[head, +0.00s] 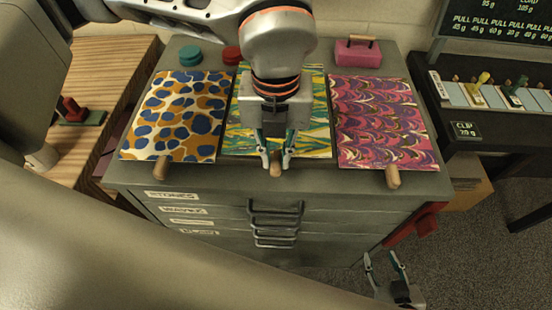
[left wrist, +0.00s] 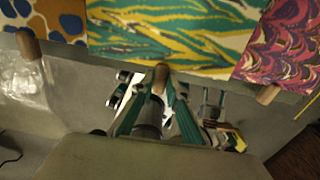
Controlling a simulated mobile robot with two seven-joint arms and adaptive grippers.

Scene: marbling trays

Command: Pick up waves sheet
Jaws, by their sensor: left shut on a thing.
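The waves sheet (head: 310,130) is the middle sheet on the grey cabinet top, with wavy yellow, green and white bands. It fills the top middle of the left wrist view (left wrist: 170,30). A wooden peg handle (head: 276,169) sticks out at its front edge. My left gripper (head: 275,160) is shut on this handle, its fingers on either side. The handle's tip (left wrist: 161,72) shows between the fingers in the left wrist view. The arm hides part of the sheet. My right gripper (head: 384,262) is open and empty, low beside the cabinet's right front.
A blue and orange spotted sheet (head: 175,115) lies to the left, and a pink and purple scalloped sheet (head: 385,125) to the right, each with a peg. Teal and red round lids and a pink block (head: 358,56) stand behind. Labelled drawers (head: 200,212) are below.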

